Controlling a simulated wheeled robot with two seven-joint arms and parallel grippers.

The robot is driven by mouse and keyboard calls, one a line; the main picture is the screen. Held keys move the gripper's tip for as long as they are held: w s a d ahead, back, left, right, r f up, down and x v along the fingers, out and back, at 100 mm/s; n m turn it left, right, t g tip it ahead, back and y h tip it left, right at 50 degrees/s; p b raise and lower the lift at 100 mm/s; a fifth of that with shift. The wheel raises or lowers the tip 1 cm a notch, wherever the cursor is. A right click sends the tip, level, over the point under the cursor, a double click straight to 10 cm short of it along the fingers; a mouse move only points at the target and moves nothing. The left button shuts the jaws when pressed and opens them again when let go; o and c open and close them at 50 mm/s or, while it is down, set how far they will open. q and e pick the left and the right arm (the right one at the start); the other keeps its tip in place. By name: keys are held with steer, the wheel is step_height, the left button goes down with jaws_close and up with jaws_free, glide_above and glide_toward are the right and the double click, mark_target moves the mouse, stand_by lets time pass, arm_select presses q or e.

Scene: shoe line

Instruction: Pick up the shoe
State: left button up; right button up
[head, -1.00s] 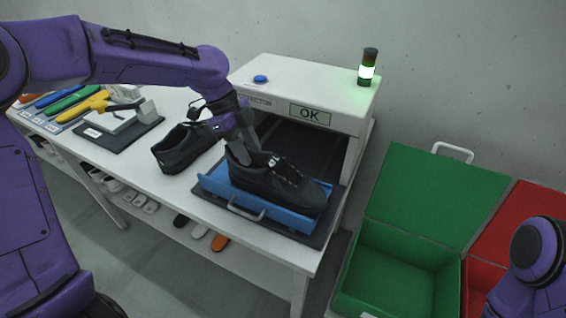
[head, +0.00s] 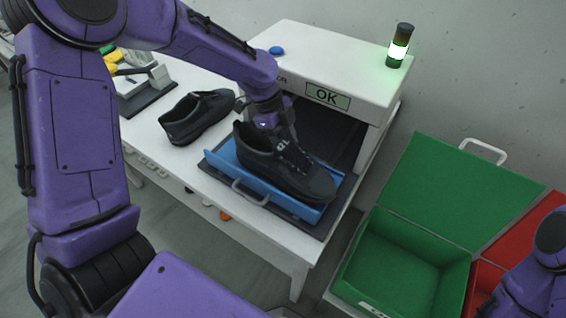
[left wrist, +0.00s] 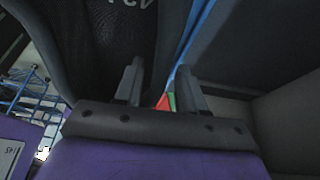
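A black lace-up shoe (head: 288,172) sits in the blue tray (head: 252,190) in front of the inspection machine, toe pointing right. My left gripper (head: 280,132) is at the far side of this shoe, by its collar and tongue; the fingertips are hidden in the head view. In the left wrist view the two fingers (left wrist: 158,82) stand apart with a gap between them. Dark shoe mesh (left wrist: 108,35) fills the upper left there, close to the left finger; I cannot tell whether they touch. A second black shoe (head: 196,117) lies on the table to the left.
The white machine (head: 365,98) shows OK, with a green light (head: 398,50) lit on top. An open green box (head: 375,290), apparently empty, and a red box (head: 487,272) stand right of the table (head: 150,135). Tools lie at the far left.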

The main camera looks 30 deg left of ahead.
arm_select(q)
steer(key=shift+d+f, duration=0.15)
steer(key=shift+f, duration=0.1)
steer(key=shift+s, duration=0.15)
jaws_close()
